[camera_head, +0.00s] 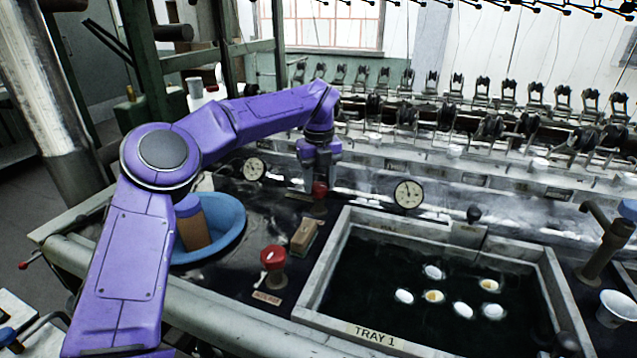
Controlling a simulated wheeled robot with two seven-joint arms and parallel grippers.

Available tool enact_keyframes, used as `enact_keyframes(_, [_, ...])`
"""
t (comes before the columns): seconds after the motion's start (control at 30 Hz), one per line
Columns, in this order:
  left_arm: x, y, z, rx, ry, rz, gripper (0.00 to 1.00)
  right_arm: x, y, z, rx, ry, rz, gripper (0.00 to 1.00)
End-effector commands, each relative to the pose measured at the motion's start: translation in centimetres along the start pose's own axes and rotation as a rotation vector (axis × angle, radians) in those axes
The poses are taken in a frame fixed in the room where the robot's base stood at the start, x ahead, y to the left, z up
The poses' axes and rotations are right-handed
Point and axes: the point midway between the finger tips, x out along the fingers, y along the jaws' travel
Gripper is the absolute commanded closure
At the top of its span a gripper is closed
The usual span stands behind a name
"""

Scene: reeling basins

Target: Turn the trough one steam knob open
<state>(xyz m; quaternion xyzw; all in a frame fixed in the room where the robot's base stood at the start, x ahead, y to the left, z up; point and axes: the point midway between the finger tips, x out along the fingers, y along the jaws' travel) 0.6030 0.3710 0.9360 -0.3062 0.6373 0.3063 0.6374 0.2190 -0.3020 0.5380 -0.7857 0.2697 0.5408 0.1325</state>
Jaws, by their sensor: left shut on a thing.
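My purple left arm reaches over the bench from the left, and its gripper (319,183) points down at the back, behind the basin's left corner. It is shut on a red knob (320,190) on a dark stem; the fingers hide part of the knob. A second red knob (273,256) with a pale mark on top stands nearer the front, apart from the gripper, with a small label plate (267,298) before it. I cannot read which knob is the steam one. The basin marked TRAY 1 (375,335) lies right of both knobs. My right gripper is not in view.
A blue bowl (235,235) sits under my left arm. A small brown block (304,236) lies between the knobs. Round gauges (408,193) stand behind. Several white cocoons (433,272) float in the dark water. A tap (603,240) and white cup (617,308) are at right.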

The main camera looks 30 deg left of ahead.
Motion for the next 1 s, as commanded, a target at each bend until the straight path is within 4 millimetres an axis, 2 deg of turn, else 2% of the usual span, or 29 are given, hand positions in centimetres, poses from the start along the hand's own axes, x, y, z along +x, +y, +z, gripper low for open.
enact_keyframes(0.47, [0.0,0.0,0.0,-0.016,0.000,0.000,0.83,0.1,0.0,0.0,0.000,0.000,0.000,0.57])
enact_keyframes(0.5, [0.0,0.0,0.0,-0.016,0.000,0.000,0.50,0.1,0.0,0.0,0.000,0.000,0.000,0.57])
enact_keyframes(0.57, [0.0,0.0,0.0,-0.016,0.001,0.000,0.30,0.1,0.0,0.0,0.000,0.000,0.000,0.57])
enact_keyframes(0.6, [0.0,0.0,0.0,-0.015,0.001,0.000,0.27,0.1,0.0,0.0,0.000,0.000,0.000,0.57])
enact_keyframes(0.87, [-0.1,0.0,0.0,-0.015,0.000,0.000,0.27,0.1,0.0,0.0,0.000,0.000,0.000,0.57])
enact_keyframes(1.0, [-2.0,-0.1,0.0,-0.016,-0.002,-0.001,0.27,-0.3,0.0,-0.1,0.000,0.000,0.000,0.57])
